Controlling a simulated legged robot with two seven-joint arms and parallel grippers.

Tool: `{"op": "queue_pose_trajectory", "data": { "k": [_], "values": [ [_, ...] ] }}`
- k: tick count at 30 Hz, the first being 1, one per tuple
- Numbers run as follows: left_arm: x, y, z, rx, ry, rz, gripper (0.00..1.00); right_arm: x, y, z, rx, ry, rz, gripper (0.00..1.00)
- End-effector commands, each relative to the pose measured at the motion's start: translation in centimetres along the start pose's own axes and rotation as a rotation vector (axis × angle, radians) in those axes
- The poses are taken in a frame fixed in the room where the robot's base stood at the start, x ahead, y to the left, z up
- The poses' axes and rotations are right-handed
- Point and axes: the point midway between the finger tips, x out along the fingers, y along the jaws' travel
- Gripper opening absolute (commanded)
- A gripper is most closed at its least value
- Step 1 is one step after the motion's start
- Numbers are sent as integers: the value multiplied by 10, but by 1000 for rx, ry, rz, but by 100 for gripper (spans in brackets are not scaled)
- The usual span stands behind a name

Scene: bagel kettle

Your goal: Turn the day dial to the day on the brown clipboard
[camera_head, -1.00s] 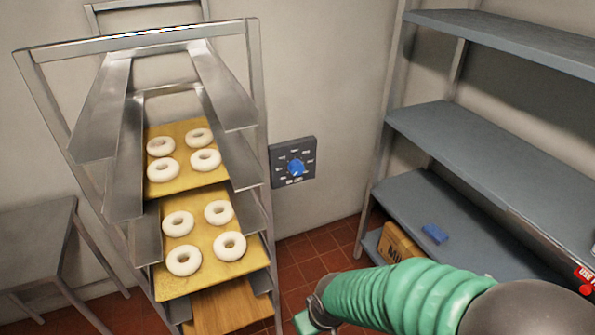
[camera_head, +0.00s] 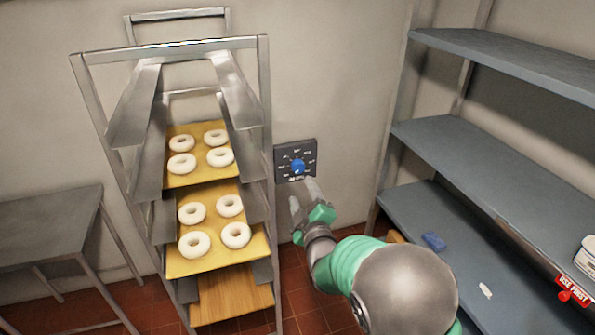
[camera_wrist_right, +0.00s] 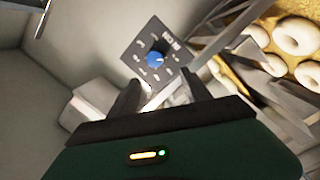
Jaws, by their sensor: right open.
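The day dial is a blue knob (camera_head: 298,166) on a dark square plate (camera_head: 309,153) fixed to the wall, right of the bagel rack. Small white labels ring the knob, too small to read. My right gripper (camera_head: 306,188) is open and empty, just below and in front of the dial plate. In the right wrist view the blue knob (camera_wrist_right: 155,59) shows ahead of the two spread fingers (camera_wrist_right: 160,92), apart from them. No brown clipboard can be made out. My left gripper is not in view.
A metal rack (camera_head: 264,85) with trays of white bagels (camera_head: 236,235) stands close left of the dial. Grey shelves (camera_head: 470,215) stand at the right, holding a blue item (camera_head: 433,241). A grey table (camera_head: 50,225) is at far left. The wall around the dial is clear.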

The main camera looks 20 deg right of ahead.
Motion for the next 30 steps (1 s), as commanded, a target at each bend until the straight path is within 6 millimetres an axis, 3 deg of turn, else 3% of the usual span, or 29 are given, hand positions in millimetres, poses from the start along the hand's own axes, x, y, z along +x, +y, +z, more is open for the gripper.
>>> {"op": "queue_pose_trajectory", "data": {
  "k": [6, 12, 23, 30],
  "values": [
    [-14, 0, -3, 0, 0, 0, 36, 58, 4, 3, 2, -2, 0, 56],
    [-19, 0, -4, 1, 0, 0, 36, 94, 2, 1, 1, -1, 0, 56],
    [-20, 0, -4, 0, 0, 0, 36, 101, 1, 1, 2, -1, 0, 56],
    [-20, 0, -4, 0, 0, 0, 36, 102, 1, 2, 2, -2, -1, 25]
  ]
}}
